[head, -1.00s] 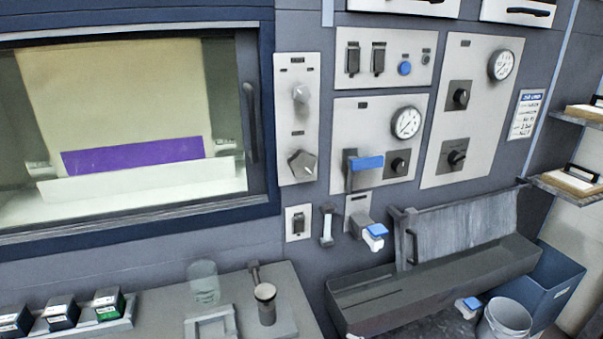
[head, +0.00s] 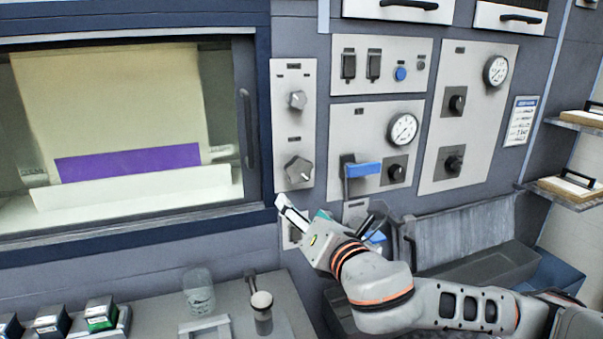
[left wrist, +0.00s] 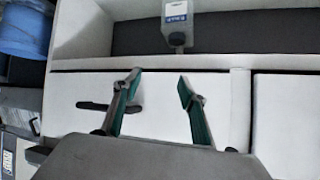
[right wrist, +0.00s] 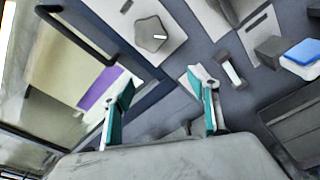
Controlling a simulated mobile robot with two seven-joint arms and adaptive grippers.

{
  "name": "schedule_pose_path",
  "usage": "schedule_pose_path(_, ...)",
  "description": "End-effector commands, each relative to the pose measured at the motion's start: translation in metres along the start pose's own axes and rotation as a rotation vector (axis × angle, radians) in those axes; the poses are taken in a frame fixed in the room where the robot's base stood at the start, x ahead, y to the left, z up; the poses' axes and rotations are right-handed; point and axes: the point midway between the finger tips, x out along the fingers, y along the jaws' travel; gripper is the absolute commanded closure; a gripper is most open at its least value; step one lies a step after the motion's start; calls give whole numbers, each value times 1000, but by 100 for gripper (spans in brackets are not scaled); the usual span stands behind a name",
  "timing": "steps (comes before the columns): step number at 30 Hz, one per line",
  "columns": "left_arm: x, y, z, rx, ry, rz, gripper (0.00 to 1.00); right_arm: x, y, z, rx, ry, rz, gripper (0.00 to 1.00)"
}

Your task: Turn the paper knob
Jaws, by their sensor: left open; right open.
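A narrow panel (head: 294,130) right of the window carries a round upper knob (head: 298,100) and a lobed lower knob (head: 299,169). Their labels are too small to read, so I cannot tell which is the paper knob. The lobed knob also shows in the right wrist view (right wrist: 151,35), ahead of the fingers. My right gripper (head: 304,212) is open and empty, just below the panel and apart from both knobs. It also shows open in the right wrist view (right wrist: 160,85). My left gripper (left wrist: 159,80) is open and empty, facing a white drawer front (left wrist: 190,103).
A window (head: 120,120) with a dark handle (head: 249,128) shows a purple strip (head: 128,163) inside. A blue lever (head: 362,169), gauges and other knobs are to the panel's right. A glass jar (head: 198,291) and a cup-topped stand (head: 262,305) stand on the counter below.

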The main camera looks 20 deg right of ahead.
Motion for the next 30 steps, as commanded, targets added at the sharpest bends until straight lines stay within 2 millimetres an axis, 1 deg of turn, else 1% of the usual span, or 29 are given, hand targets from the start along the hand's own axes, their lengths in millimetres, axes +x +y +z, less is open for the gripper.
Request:
schedule_pose_path(1, 0, 0, 0, 0, 1, 0, 58, 1, 3, 16, -80, -32, 4, 41)
schedule_pose_path(3, 0, 0, 0, 0, 2, 0, 58, 1, 5, 30, -169, -58, 3, 41)
schedule_pose_path(6, 0, 0, -1, -1, 3, 0, 58, 1, 6, 46, -258, -88, -3, 41)
schedule_pose_path(9, 0, 1, -2, -1, 4, 1, 58, 1, 6, 53, -305, -101, -8, 41)
schedule_pose_path(11, 0, 1, -2, -1, 5, 1, 58, 3, 6, 55, -317, -105, -10, 41)
schedule_pose_path(14, 0, 1, -2, -1, 5, 1, 58, 11, 6, 56, -321, -106, -12, 41)
schedule_pose_path(24, -1, 1, -4, -1, 5, 2, 58, 61, 6, 62, -317, -106, -12, 41)
schedule_pose_path(30, -2, 1, -4, -1, 4, 2, 58, 76, 6, 63, -316, -105, -11, 41)
